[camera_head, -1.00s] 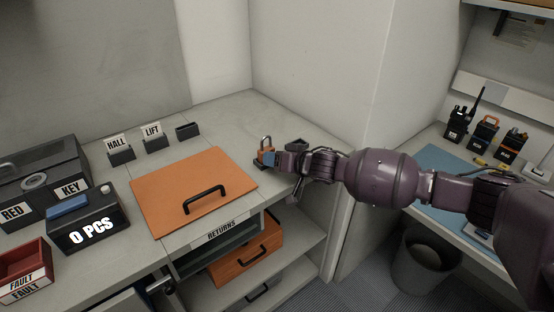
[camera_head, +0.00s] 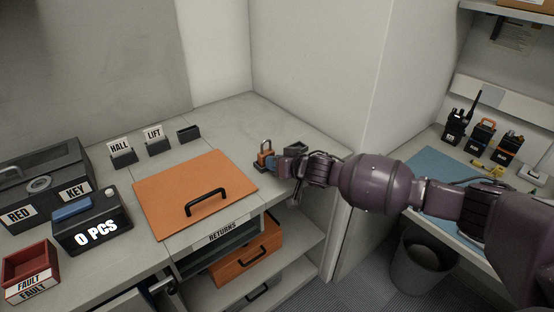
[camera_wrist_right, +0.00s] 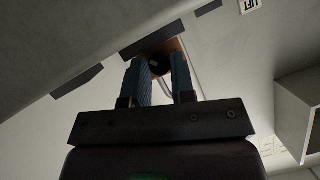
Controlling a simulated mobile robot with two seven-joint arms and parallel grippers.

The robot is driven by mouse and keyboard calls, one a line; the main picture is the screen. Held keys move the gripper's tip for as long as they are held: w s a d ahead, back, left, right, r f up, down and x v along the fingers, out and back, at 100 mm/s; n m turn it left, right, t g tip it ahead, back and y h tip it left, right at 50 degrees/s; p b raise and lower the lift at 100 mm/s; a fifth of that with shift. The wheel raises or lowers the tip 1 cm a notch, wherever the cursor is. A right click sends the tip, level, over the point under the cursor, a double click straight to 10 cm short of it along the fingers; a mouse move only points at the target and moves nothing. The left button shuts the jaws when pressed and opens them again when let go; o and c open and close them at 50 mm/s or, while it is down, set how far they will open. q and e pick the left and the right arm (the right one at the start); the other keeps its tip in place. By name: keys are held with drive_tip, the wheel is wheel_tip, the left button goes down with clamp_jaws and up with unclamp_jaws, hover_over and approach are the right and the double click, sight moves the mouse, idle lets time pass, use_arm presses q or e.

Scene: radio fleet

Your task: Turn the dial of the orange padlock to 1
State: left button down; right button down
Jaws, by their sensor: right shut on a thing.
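The orange padlock (camera_head: 264,150) with its grey shackle stands upright on the counter, right of the orange panel. My right gripper (camera_head: 276,161) reaches it from the right, at its front. In the right wrist view, the two blue fingers are shut on the padlock's black round dial (camera_wrist_right: 160,64), with a strip of the orange body (camera_wrist_right: 174,45) behind it. The number on the dial cannot be read. My left gripper is not in view.
An orange panel with a black handle (camera_head: 206,200) lies left of the padlock. HALL (camera_head: 122,154) and LIFT (camera_head: 156,142) holders stand behind it. A 0 PCS box (camera_head: 92,222) is at left. A wall rises behind the padlock. Several radios (camera_head: 482,138) stand on the right desk.

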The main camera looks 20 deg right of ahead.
drive_tip(key=shift+a+r+n+h+p, duration=0.15)
drive_tip(key=shift+r+n+h+p, duration=0.15)
drive_tip(key=shift+n+p, duration=0.3)
drive_tip(key=shift+s+f+n+t+h+p, duration=0.15)
drive_tip(key=shift+n+t+h+p, duration=0.25)
drive_tip(key=shift+n+h+p, duration=0.4)
drive_tip(key=shift+a+f+n+h, duration=0.15)
drive_tip(key=shift+n+h, duration=0.25)
drive_tip(key=shift+n, duration=0.5)
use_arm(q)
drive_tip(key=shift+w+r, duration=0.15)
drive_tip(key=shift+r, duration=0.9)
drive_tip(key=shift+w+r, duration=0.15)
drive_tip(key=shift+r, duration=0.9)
use_arm(e)
drive_tip(key=shift+n+t+h, duration=0.5)
drive_tip(key=shift+n+h, duration=0.2)
drive_tip(key=shift+n, duration=0.3)
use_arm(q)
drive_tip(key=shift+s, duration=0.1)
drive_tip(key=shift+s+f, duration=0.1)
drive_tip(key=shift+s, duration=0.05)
use_arm(e)
drive_tip(key=c, duration=0.9)
unclamp_jaws()
drive_tip(key=shift+c, duration=0.2)
